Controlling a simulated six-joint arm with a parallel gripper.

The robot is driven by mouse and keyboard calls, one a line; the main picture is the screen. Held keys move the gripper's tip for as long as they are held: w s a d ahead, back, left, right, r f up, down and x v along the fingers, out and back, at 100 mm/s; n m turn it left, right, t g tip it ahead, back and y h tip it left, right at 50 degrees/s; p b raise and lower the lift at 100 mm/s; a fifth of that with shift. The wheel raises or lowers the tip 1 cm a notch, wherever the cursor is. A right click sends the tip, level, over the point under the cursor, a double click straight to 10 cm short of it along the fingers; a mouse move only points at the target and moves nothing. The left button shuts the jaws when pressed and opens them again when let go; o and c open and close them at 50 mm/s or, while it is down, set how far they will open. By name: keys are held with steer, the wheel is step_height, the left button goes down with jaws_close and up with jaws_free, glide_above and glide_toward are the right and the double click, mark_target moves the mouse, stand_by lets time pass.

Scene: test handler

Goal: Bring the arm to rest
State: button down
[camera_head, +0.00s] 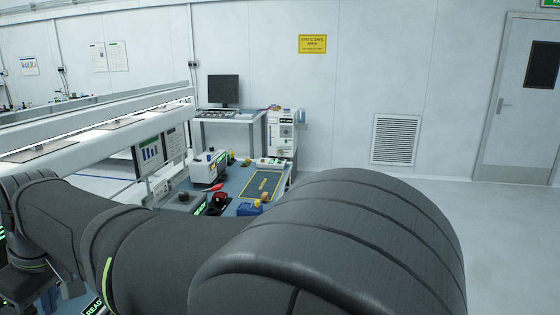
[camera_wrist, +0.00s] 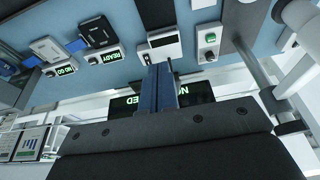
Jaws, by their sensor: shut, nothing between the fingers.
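My gripper (camera_wrist: 160,72) is in the wrist view, with its two narrow fingers together and nothing seen between them. The fingers point toward a blue work surface (camera_wrist: 222,75) at the top of that view. Whether the fingertips touch anything there I cannot tell.
In the wrist view, a READY display (camera_wrist: 111,56) and a NO GO display (camera_wrist: 62,70) sit near the fingers, with a button box (camera_wrist: 209,42) at right. The head view shows a cluttered bench (camera_head: 238,178), a tilted screen (camera_head: 150,154), and open floor at right.

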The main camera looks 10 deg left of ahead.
steer(key=x, duration=0.7)
steer(key=shift+y, duration=0.7)
steer(key=shift+w+d, duration=0.1)
steer(key=shift+d, duration=2.55)
